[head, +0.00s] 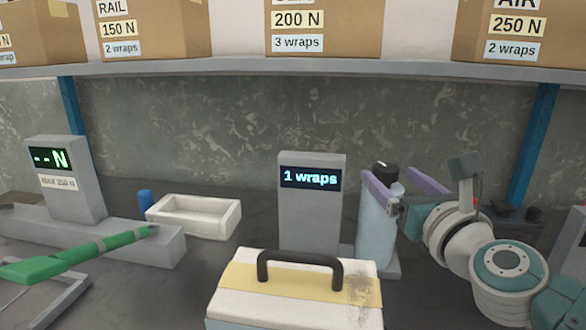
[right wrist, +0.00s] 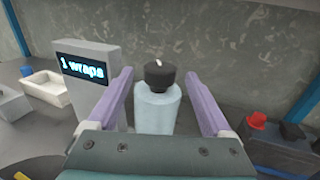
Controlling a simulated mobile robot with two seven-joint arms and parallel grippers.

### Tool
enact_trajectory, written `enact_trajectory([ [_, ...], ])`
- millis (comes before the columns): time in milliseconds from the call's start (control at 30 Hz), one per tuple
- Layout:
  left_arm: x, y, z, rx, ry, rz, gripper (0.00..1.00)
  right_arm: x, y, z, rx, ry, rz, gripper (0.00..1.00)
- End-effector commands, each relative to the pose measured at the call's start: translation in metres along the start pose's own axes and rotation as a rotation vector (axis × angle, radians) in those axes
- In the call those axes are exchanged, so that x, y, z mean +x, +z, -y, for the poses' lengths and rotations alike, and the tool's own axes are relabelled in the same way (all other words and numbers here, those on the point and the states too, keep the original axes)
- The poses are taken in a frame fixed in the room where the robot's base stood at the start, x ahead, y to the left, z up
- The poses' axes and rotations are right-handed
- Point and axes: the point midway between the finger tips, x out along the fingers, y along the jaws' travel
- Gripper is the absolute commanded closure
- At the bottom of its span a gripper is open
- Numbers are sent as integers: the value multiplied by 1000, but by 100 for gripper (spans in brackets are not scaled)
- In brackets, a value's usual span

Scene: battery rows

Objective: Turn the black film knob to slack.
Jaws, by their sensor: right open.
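The black film knob (head: 386,171) sits on top of a pale blue upright film roll (head: 376,228), right of the grey display reading "1 wraps" (head: 311,178). In the right wrist view the knob (right wrist: 160,76) has a small white mark on its top, pointing roughly away from me. My right gripper (head: 388,173) is open, with its purple fingers spread to the left and right of the knob. A gap shows on both sides in the right wrist view; I cannot tell how far the fingertips reach past it. My left gripper is not in view.
A white toolbox (head: 293,305) with a black handle stands in front. A white tray (head: 194,215), a blue cylinder (head: 145,200), a "--N" gauge (head: 65,180) and a green-handled tool (head: 75,257) are left. A dark box with a red knob (right wrist: 257,121) stands right. Cartons line the shelf above.

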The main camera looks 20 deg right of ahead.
Motion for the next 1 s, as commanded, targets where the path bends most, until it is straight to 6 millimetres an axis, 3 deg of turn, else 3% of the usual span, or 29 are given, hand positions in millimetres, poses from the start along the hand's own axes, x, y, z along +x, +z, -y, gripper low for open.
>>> enact_trajectory([
  [233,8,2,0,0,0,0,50,30,-1,0,-2,1,1,16],
  [600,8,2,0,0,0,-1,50,35,0,0,-2,1,0,16],
  [1000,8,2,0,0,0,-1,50,34,0,0,-2,1,0,61],
])
